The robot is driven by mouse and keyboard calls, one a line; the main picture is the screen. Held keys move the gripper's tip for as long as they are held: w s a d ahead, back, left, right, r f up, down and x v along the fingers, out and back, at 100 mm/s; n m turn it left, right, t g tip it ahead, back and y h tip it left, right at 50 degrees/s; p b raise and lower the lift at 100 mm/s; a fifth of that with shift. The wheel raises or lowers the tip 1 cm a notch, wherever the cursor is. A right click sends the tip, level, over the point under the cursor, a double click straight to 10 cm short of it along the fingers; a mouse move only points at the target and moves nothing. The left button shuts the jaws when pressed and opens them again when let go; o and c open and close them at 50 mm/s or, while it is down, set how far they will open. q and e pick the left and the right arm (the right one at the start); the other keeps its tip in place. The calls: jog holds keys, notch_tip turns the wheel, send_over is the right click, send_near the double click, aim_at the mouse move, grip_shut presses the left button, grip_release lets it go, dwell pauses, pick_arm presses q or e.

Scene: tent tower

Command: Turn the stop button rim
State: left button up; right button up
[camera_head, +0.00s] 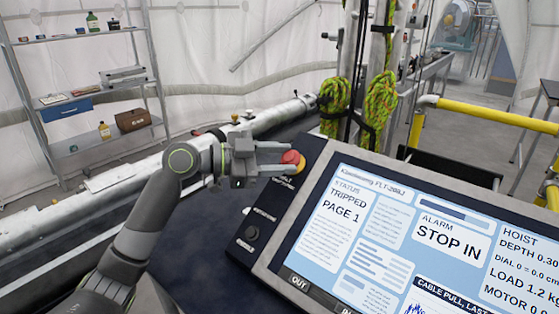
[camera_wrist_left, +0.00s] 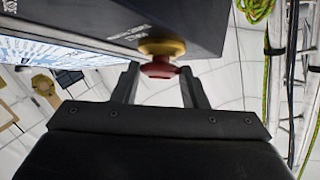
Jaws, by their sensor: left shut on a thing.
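The stop button (camera_head: 291,157) is a red mushroom head on a yellow base (camera_head: 301,163), at the upper left corner of the console. My left gripper (camera_head: 289,158) reaches it from the left, its two fingers on either side of the red rim. In the left wrist view the red rim (camera_wrist_left: 158,70) sits between the fingertips (camera_wrist_left: 158,72), below the yellow base (camera_wrist_left: 161,47). The gripper is shut on the rim; the exact contact points are small and partly hidden. My right gripper is in neither view.
The console screen (camera_head: 400,235) reads TRIPPED, PAGE 1 and STOP IN. A black knob (camera_head: 252,233) is on the panel's left side. Green-yellow ropes (camera_head: 380,98) hang behind the console. A shelf (camera_head: 90,90) stands at the back left; yellow rails (camera_head: 490,112) run at right.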

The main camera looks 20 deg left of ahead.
pick_arm(q)
jog(key=shift+f, duration=0.1)
jog(key=o, duration=1)
jog(key=b+v, duration=0.5)
jog(key=v, duration=1.2)
jog(key=shift+s+a+b, duration=0.1)
jog(key=shift+a+b, duration=0.1)
jog(key=shift+b, duration=0.1)
